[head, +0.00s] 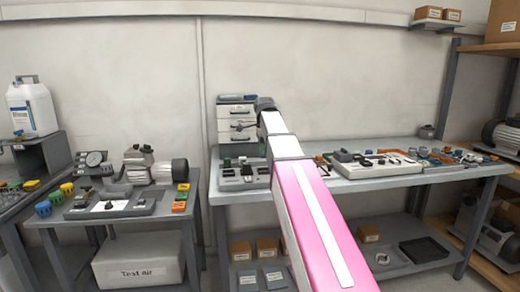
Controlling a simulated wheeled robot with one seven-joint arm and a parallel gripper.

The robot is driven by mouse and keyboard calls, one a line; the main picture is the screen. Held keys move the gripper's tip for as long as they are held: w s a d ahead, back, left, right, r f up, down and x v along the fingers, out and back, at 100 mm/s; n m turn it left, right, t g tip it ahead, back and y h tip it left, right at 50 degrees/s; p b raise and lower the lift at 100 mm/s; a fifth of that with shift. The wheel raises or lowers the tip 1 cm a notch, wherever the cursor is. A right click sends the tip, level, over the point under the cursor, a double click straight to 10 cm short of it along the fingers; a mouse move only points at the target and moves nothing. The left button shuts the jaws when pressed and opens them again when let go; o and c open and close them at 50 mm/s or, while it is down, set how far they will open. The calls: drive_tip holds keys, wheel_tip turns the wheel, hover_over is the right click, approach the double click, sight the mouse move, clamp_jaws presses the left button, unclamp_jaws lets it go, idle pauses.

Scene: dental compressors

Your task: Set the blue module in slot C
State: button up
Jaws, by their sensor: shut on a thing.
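My arm reaches up from the bottom over the middle bench. Its dark wrist end (265,104) is in front of the white drawer unit, above the bench. The fingers of my gripper cannot be made out, nor can anything between them. I cannot pick out the blue module for certain. A grey tray with dark slots (229,184) sits at the bench's left end, just left of my arm. Another pale panel with dark recesses (385,172) lies right of my arm. Slot letters are too small to read, so I cannot tell which is slot C.
The middle bench (385,184) is crowded with small parts (455,156) on its right. The drawer unit (229,111) stands at its back left. Shelving (487,176) stands at far right.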

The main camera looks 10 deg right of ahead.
drive_tip(key=shift+f, duration=2.55)
drive_tip(key=shift+f, duration=1)
drive_tip(key=o, duration=1.3)
drive_tip(key=shift+r, duration=3.5)
